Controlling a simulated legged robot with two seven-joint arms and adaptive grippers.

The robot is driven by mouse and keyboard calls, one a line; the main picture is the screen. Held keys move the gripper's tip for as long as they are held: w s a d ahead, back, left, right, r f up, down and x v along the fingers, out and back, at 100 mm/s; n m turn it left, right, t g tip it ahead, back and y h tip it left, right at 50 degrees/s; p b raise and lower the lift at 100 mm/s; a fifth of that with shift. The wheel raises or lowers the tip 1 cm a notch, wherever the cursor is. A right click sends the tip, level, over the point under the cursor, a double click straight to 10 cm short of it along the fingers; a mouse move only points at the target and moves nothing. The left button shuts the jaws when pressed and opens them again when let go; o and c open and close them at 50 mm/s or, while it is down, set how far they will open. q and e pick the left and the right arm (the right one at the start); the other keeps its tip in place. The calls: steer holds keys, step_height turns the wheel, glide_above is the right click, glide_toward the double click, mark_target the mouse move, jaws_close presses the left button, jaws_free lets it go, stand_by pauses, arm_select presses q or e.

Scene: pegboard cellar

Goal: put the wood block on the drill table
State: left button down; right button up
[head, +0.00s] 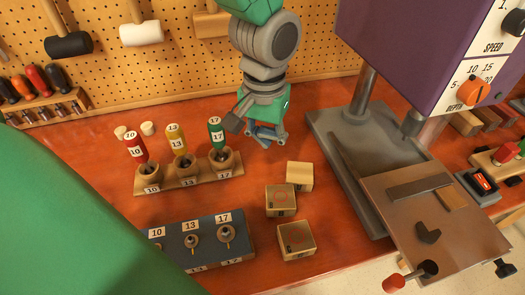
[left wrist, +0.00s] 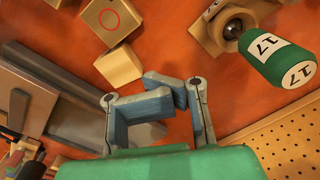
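The wood block (head: 299,175) is plain and pale and lies on the red bench, behind two blocks with red circles. It also shows in the left wrist view (left wrist: 119,66), just beyond my fingers at the upper left. My left gripper (head: 266,134) hangs above the bench, behind and left of the block, apart from it. In the left wrist view its fingers (left wrist: 174,96) come together with nothing between them. The drill table (head: 468,236) is a brown plate at the right, carrying a grey bar, a small wood piece and a black part. My right gripper is not in view.
Two circle-marked blocks (head: 281,199) (head: 296,239) lie in front of the wood block. A rack of numbered handles (head: 188,179) and a blue bit holder (head: 210,243) stand left. The purple drill head (head: 405,45) overhangs the right; its grey base (head: 335,150) edges the clear bench.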

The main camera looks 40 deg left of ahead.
arm_select(q)
steer(key=shift+w+d+r, duration=0.15)
steer(key=c, duration=2.3)
jaws_free()
steer(key=shift+a, duration=0.2)
steer(key=o, duration=1.8)
steer(key=shift+a, duration=0.35)
steer(key=shift+o, duration=0.2)
step_height(320, 180, up, 10)
steer(key=shift+r, duration=0.2)
steer(key=shift+w+d+r, duration=0.1)
steer(key=shift+d+r, duration=0.05)
steer(key=shift+r, duration=0.4)
steer(key=shift+c, duration=0.7)
steer(key=m+p, duration=0.4)
steer(key=m, duration=1.1)
glide_above(301, 172)
step_height(301, 172, down, 7)
step_height(301, 172, down, 8)
steer(key=shift+d+f, duration=0.1)
steer(key=shift+f, duration=2.9)
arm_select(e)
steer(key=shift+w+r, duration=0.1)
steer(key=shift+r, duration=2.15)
